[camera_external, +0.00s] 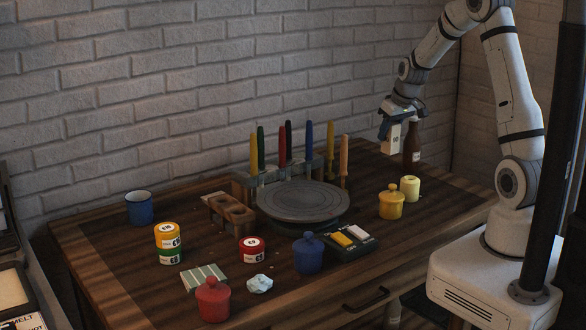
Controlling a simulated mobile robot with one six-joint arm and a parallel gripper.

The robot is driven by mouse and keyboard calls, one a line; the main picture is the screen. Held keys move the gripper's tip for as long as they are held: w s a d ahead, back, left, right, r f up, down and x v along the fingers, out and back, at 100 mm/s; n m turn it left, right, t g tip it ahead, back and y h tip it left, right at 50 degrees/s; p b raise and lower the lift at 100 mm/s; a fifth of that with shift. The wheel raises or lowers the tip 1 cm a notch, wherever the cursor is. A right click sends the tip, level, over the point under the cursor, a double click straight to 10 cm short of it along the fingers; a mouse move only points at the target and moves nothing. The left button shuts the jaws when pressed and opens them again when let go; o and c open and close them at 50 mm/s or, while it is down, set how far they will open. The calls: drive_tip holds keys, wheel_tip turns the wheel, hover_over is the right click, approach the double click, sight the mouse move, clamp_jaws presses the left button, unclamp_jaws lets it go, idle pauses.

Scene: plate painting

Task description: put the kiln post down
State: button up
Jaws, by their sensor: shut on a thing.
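The kiln post (391,139) is a pale cream upright block with a small dark mark on its face. My gripper (391,121) is shut on its upper end, above the back right part of the wooden table (440,196). The post hangs close to upright, just left of a brown bottle (412,148). I cannot tell from this view whether its lower end touches the table or is a little above it. The fingertips are small and partly hidden.
A round turntable (303,198) stands mid-table, with a rack of coloured tools (282,145) behind it. A yellow jar (391,204) and a pale yellow cylinder (410,188) stand in front of the post. Jars, cans and a blue mug (139,207) fill the left and front.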

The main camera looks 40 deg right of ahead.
drive_tip(key=w+a+p, duration=0.2)
drive_tip(key=w+a, duration=0.1)
drive_tip(key=w, duration=0.8)
drive_tip(key=w+a+p, duration=0.1)
drive_tip(key=w+a, duration=0.2)
drive_tip(key=w, duration=0.8)
drive_tip(key=shift+s+f+p, duration=0.1)
drive_tip(key=shift+f+p, duration=0.6)
drive_tip(key=shift+f, duration=3.9)
drive_tip(key=o, duration=1.2)
drive_tip(key=shift+c, duration=0.2)
